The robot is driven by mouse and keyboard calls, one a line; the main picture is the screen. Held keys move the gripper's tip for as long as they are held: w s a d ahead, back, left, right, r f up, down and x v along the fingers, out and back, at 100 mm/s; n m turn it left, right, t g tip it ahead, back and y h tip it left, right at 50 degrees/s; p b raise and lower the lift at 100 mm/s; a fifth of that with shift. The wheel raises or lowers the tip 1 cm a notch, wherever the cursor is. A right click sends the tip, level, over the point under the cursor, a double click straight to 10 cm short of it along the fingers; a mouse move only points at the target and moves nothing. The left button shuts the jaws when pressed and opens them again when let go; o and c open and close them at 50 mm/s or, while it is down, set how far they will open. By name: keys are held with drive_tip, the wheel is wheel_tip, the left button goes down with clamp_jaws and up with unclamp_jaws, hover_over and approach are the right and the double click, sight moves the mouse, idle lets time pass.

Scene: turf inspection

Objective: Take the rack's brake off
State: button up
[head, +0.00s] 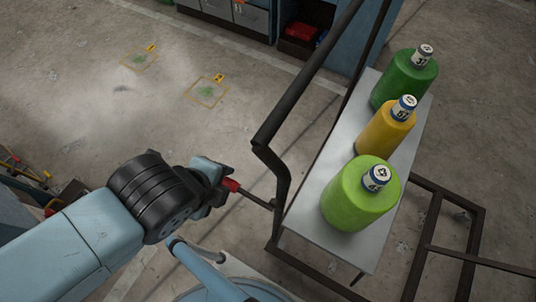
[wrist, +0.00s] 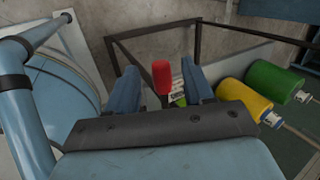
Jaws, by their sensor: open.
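The rack (head: 268,130) is a dark metal frame with a pale shelf, right of my arm in the head view. A brake lever with a red grip (head: 231,185) sticks out from the frame's lower left on a thin dark rod. My gripper (head: 222,180) is open at the end of this lever. In the wrist view the red grip (wrist: 161,78) stands upright between my two blue fingers, with gaps at both sides. How deep it sits between them is hard to tell. The lower part of the lever is hidden behind my gripper's body in the wrist view.
On the shelf stand a dark green cylinder (head: 404,80), a yellow cylinder (head: 384,130) and a light green cylinder (head: 350,205). A blue cabinet (head: 235,15) stands at the back. Yellow-framed floor patches (head: 207,91) lie on the open concrete at left.

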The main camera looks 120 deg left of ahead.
drive_tip(key=shift+a+f, duration=0.2)
drive_tip(key=shift+f, duration=0.2)
clamp_jaws()
idle(0.4)
drive_tip(key=shift+d, duration=0.15)
